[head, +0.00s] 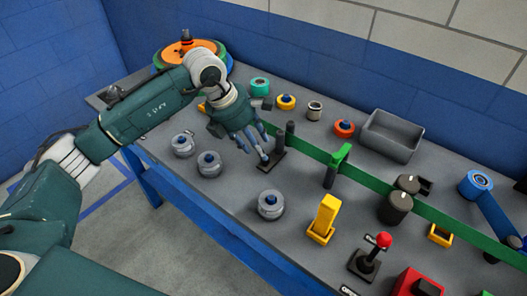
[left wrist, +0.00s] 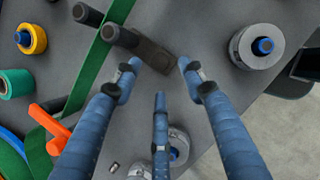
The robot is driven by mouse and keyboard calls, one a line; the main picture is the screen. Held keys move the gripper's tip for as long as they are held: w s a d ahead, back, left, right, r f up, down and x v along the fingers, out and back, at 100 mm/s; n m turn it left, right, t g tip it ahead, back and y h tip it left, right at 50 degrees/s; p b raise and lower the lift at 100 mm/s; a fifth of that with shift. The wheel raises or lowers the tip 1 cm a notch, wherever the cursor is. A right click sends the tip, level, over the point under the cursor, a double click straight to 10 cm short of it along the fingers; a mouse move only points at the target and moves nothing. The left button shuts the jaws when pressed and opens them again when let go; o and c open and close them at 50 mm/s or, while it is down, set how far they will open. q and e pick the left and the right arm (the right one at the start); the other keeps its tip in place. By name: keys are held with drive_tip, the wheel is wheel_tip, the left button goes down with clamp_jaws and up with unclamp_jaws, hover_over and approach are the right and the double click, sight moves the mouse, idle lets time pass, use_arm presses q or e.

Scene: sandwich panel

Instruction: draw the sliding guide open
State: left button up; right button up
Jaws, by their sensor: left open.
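A dark flat block with dark upright posts (head: 290,134) stands at the left end of a long green strip (head: 310,148); I take it to be the sliding guide, though the frames do not make this certain. The left wrist view shows the dark block (left wrist: 152,52) with two round posts beside the green strip. My left gripper (head: 258,146) has its blue fingers spread and empty, just above the block. In the left wrist view its fingertips (left wrist: 160,75) surround the block's near end; I cannot tell whether they touch it. My right gripper is out of view.
A green-topped post (head: 338,163) and dark knobs (head: 398,202) stand along the strip. Grey discs with blue centres (head: 270,205) lie in front, near a yellow switch (head: 324,219) and a red-topped joystick (head: 371,254). A grey bin (head: 390,135) and coloured rings are behind.

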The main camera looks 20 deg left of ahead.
use_arm(q)
drive_tip(key=shift+p+x, duration=0.35)
drive_tip(key=shift+x, duration=2.3)
clamp_jaws()
